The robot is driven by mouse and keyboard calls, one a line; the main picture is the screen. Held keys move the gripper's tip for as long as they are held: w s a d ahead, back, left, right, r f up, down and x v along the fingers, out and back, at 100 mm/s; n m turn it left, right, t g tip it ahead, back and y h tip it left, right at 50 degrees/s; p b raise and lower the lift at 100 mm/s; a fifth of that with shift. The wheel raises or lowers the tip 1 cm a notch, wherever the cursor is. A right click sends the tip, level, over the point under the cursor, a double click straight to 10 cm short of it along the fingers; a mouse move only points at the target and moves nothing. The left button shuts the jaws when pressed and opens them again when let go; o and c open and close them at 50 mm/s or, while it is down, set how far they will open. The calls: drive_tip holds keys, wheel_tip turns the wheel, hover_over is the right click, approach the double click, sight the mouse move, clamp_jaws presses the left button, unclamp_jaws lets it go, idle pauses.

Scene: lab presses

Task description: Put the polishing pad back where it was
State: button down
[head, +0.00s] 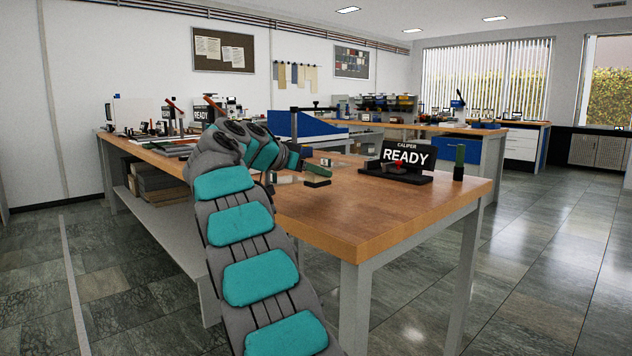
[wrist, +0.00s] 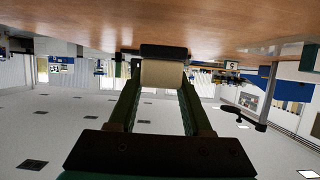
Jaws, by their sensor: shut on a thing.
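My gripper (head: 318,172) is low over the near part of the wooden workbench, left of the caliper stand. In the wrist view, which is upside down, its two dark green fingers (wrist: 162,92) are shut on the polishing pad (wrist: 163,75), a beige block with a dark strip along one side. In the head view the pad (head: 317,183) shows as a small dark slab below the fingers. I cannot tell whether it touches the bench top. My arm hides part of the bench behind it.
The wooden bench (head: 385,210) has clear top at its front. A black caliper stand marked READY (head: 405,158) is right of my gripper, with a dark green cylinder (head: 459,162) near the right edge. A blue wedge-shaped device (head: 290,125) and another READY sign (head: 201,115) stand farther back.

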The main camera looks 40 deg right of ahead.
sight(309, 180)
drive_tip(key=shift+f, duration=1.35)
drive_tip(key=shift+f+b, duration=0.2)
drive_tip(key=shift+b, duration=0.15)
drive_tip(key=shift+c, duration=1.7)
unclamp_jaws()
drive_tip(key=shift+r, duration=0.1)
drive_tip(key=shift+r, duration=0.15)
drive_tip(key=shift+a+r+p, duration=0.1)
drive_tip(key=shift+p, duration=0.2)
drive_tip(key=v, duration=1.1)
drive_tip(key=shift+a+r+b, duration=0.1)
drive_tip(key=shift+a+b, duration=0.2)
drive_tip(key=shift+a, duration=0.05)
